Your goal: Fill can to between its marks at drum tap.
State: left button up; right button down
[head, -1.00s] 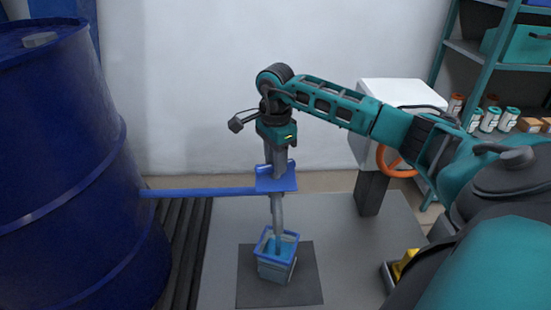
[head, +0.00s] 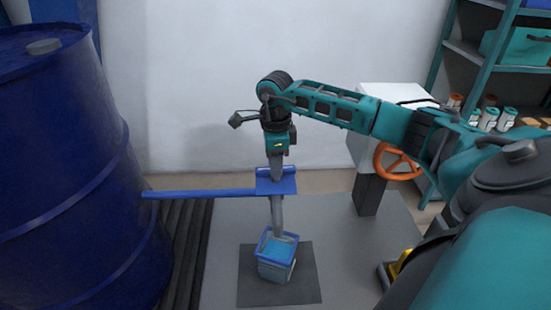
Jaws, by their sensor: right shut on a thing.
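The blue drum (head: 60,170) stands at the left. A blue pipe (head: 200,193) runs from it to the tap, which has a blue plate-like handle (head: 276,181) and a grey spout (head: 277,212) pointing down. The can (head: 276,268), a small pale container with a blue rim, stands upright under the spout with blue liquid (head: 278,250) inside. Its marks are too small to read. No stream shows clearly below the spout. My right gripper (head: 276,170) is above the tap, pointing down, shut on the tap handle. My left gripper is not in view.
The can stands on a dark square mat (head: 304,285) on a grey platform (head: 340,230). An orange handwheel (head: 397,163) and white box (head: 385,100) stand to the right. A teal shelf (head: 475,58) with jars is at the back right.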

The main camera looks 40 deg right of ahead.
dwell(0.3)
jog(key=c, duration=1)
grip_release()
jog(key=shift+o, duration=0.2)
notch_tip(320, 180, up, 13)
jog(key=p, duration=0.2)
